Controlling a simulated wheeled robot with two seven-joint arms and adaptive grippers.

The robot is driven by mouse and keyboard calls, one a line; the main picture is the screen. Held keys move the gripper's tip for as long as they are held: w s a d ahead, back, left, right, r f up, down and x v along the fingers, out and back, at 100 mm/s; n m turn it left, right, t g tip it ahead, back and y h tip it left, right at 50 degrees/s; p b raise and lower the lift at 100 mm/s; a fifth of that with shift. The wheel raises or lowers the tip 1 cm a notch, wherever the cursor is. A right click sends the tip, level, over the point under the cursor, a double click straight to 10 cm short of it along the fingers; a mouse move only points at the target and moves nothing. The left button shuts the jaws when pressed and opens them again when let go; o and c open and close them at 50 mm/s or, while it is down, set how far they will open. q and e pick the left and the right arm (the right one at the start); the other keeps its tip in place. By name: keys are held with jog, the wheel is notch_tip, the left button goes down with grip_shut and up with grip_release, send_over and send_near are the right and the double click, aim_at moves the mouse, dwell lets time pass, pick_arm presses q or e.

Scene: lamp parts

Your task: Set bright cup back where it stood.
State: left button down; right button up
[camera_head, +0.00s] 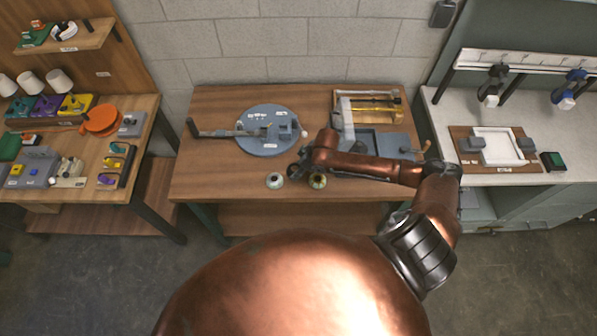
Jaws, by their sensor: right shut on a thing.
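Two small round cups sit near the front edge of the middle table. One is a shiny brass-yellow cup (317,181), which I take to be the bright cup. Whether that cup touches the table is not clear. My left gripper is not in view.
A round grey-blue plate (258,146) with small parts lies behind the cups. A tray with brass rods (372,104) stands at the back right, with a blue-grey tray (391,142) before it. Side benches flank the table. The front left tabletop is clear.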

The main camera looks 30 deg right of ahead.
jog(key=shift+s+f, duration=0.1)
jog(key=shift+f, duration=1.05)
jog(key=o, duration=1.3)
jog(key=shift+f, duration=0.1)
jog(key=v, duration=1.2)
jog(key=shift+r, duration=0.2)
